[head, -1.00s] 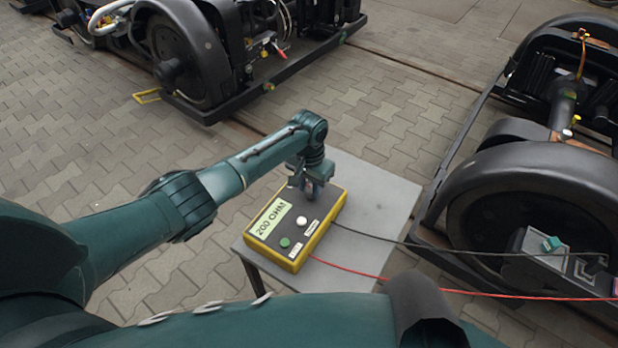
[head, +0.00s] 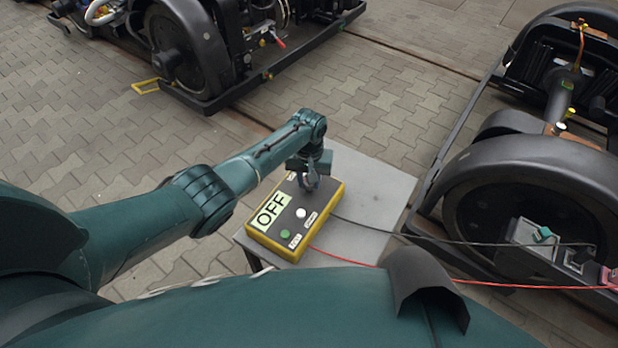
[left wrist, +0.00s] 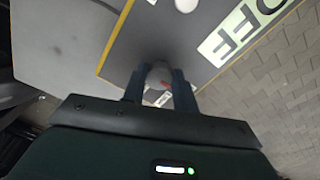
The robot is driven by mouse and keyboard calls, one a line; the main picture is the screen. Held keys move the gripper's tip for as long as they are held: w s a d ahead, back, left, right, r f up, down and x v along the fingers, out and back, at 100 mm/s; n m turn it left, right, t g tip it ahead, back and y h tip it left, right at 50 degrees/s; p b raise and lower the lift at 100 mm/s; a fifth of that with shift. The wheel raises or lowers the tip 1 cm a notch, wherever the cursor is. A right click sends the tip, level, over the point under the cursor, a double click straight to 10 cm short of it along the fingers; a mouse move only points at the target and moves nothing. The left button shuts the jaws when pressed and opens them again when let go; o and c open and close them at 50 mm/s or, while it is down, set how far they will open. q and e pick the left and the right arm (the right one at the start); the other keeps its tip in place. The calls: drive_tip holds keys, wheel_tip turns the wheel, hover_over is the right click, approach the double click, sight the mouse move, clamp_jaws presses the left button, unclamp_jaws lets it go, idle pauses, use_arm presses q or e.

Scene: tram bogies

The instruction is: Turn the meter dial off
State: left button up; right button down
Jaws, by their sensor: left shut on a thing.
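The yellow-edged meter (head: 296,228) lies on a small grey table, and its screen (head: 272,209) reads OFF. In the left wrist view part of the screen (left wrist: 240,32) shows upside down. My left gripper (head: 308,183) is over the far end of the meter, pointing down. The fingers hide much of the dial in the head view. My right gripper is not in view.
The grey table (head: 375,188) has bare room right of the meter. A black lead (head: 400,237) and a red lead (head: 345,259) run right to a grey box (head: 545,238) by a wheeled bogie (head: 535,185). Another bogie (head: 190,60) stands at the back left.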

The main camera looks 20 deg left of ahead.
use_arm(q)
drive_tip(key=o, duration=1)
drive_tip(key=shift+c, duration=0.2)
drive_tip(key=shift+r, duration=0.1)
wheel_tip(320, 180, up, 13)
drive_tip(key=p, duration=0.3)
drive_tip(key=s+d+f+m+t+h, duration=0.1)
drive_tip(key=s+f, duration=0.2)
drive_tip(key=s, duration=0.5)
drive_tip(key=s+f+m+t, duration=0.1)
drive_tip(key=s+f+m, duration=0.15)
drive_tip(key=s, duration=0.55)
drive_tip(key=s+a+r+t, duration=0.1)
drive_tip(key=s+a+r, duration=0.2)
drive_tip(key=s, duration=0.5)
drive_tip(key=s+a+r+t, duration=0.1)
drive_tip(key=s+a+r, duration=0.25)
drive_tip(key=s, duration=0.45)
drive_tip(key=w+d+f+m+t+h, duration=0.1)
drive_tip(key=w+d+f+t+h, duration=0.1)
drive_tip(key=w+d+f+t, duration=0.4)
drive_tip(key=shift+w+d+t+p, duration=0.3)
drive_tip(key=shift+w+d+p, duration=0.1)
drive_tip(key=shift+d, duration=0.25)
